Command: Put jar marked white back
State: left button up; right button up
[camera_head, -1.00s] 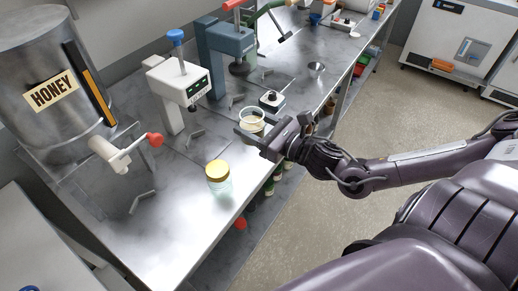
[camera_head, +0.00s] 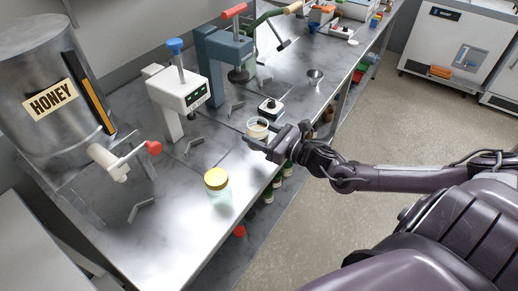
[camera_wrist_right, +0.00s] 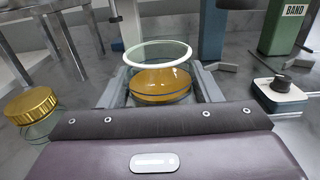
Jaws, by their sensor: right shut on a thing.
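An open clear jar with a white rim and amber contents (camera_head: 257,126) is held by my right gripper (camera_head: 260,139). The jar is upright, near the table's front edge. In the right wrist view the jar (camera_wrist_right: 160,84) sits between the two grey fingers, which are shut on its sides. Its base is partly hidden by the gripper, so I cannot tell whether it touches the table. A second jar with a gold lid (camera_head: 217,182) stands on the table to the left, apart from the gripper. My left gripper is out of view.
A steel table (camera_head: 185,230) carries a honey tank (camera_head: 45,100) with a red-knobbed tap, a white device (camera_head: 185,98) with a blue knob, a blue-grey press (camera_head: 222,62) and a small black-knobbed box (camera_head: 270,108). Bare table lies around the gold-lidded jar.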

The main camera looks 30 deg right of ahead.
jog(key=shift+f, duration=3.25)
jog(key=shift+f, duration=0.2)
jog(key=o, duration=1.3)
jog(key=shift+o, duration=0.2)
jog(key=shift+r, duration=0.15)
